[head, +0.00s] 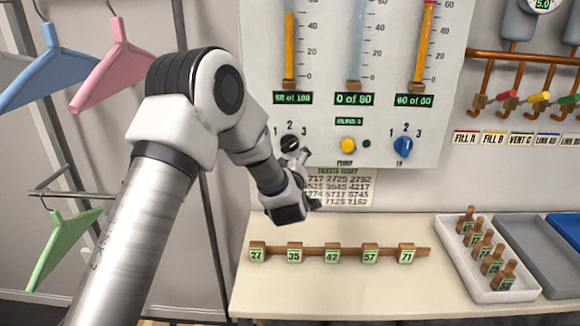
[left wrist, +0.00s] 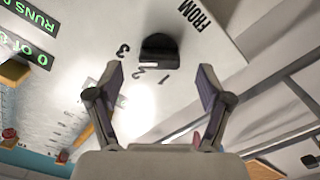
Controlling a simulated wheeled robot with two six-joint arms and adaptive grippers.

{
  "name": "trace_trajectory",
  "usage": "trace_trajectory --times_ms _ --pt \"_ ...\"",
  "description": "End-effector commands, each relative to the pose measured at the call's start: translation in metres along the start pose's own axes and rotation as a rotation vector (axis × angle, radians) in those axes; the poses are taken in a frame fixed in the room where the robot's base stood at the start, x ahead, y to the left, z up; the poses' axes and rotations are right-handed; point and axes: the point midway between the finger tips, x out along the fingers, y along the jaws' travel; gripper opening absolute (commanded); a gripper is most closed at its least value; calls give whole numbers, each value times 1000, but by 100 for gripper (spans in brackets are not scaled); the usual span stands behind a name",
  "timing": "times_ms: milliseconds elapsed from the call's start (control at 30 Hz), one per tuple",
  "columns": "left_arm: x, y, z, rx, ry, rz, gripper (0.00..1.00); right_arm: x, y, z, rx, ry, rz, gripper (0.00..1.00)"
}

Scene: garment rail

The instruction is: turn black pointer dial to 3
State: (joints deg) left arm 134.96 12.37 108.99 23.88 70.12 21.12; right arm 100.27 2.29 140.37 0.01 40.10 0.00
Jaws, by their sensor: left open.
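The black pointer dial (head: 290,143) sits on the white panel, left of the blue dial, with the numbers 1, 2 and 3 around it. In the left wrist view the black dial (left wrist: 160,48) is near the top centre, and its pale mark faces about the 2. My left gripper (head: 306,168) is just below and right of the dial in the head view. In the left wrist view my left gripper (left wrist: 159,78) is open and empty, its fingers spread to either side of the dial's line. The fingertips appear short of the dial; contact cannot be seen. My right gripper is not in view.
The yellow pump button (head: 348,146) and blue dial (head: 403,146) are to the right. A shelf (head: 340,287) below carries a peg rail (head: 312,253) with numbered tags. A white tray (head: 519,293) stands right. Coloured hangers (head: 112,65) hang left.

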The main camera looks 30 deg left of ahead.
Motion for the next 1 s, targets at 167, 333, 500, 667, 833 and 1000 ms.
trace_trajectory --times_ms 167,333,500,667,833,1000 --pt "-46 1 0 3 -1 2 79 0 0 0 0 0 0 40" --pt "-71 1 0 1 1 2 79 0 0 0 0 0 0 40" --pt "-74 0 -1 -1 3 1 79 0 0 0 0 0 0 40" --pt "-74 0 -1 -1 2 1 79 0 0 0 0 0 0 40" --pt "-74 0 -1 -1 2 1 79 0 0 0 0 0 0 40" --pt "-80 -16 27 58 -76 -19 79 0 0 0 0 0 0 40"
